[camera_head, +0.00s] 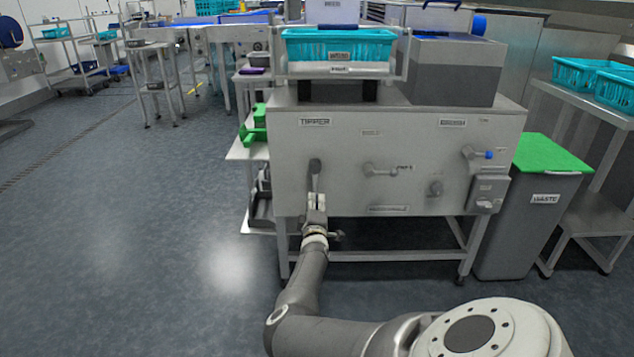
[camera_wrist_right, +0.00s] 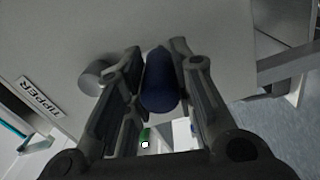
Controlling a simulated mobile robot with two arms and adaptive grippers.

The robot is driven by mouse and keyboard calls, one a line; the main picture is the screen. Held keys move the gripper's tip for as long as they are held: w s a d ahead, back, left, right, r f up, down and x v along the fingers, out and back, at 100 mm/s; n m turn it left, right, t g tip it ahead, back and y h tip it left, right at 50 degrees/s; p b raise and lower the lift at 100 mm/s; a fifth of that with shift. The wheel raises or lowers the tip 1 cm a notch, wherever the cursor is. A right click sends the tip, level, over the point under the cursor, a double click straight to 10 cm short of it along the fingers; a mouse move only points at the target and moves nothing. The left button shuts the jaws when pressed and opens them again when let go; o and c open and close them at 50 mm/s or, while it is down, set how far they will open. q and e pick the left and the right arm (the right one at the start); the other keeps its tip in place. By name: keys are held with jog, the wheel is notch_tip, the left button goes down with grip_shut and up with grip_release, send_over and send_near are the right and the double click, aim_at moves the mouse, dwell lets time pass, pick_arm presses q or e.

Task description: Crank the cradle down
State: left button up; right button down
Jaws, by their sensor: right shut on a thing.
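The tipper (camera_head: 345,140) is a pale grey cabinet with a "TIPPER" label, straight ahead in the head view. A teal crate (camera_head: 338,48) sits in the cradle (camera_head: 335,70) on its top. A grey crank (camera_head: 315,168) is on the left of its front panel, with its arm pointing down. My right gripper (camera_head: 317,203) is at the lower end of the crank. In the right wrist view the gripper (camera_wrist_right: 160,85) is shut on a dark blue crank handle (camera_wrist_right: 159,90), which lies between both fingers. A grey round hub (camera_wrist_right: 95,76) shows beside it. My left gripper is not in view.
Other handles are on the panel, including a lever (camera_head: 378,169) and a blue-tipped one (camera_head: 478,154). A grey waste bin (camera_head: 530,225) with a green lid stands at the right. Teal crates (camera_head: 585,75) lie on a side table.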

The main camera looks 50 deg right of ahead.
jog(key=shift+w+a+f, duration=0.1)
jog(key=shift+w+a, duration=0.05)
jog(key=shift+a, duration=0.05)
jog(key=c, duration=1.2)
grip_release()
jog(key=shift+f, duration=0.2)
jog(key=shift+r+v, duration=0.15)
jog(key=shift+v, duration=1.7)
jog(key=shift+r+v, duration=0.15)
jog(key=shift+v, duration=1.7)
jog(key=shift+d, duration=0.15)
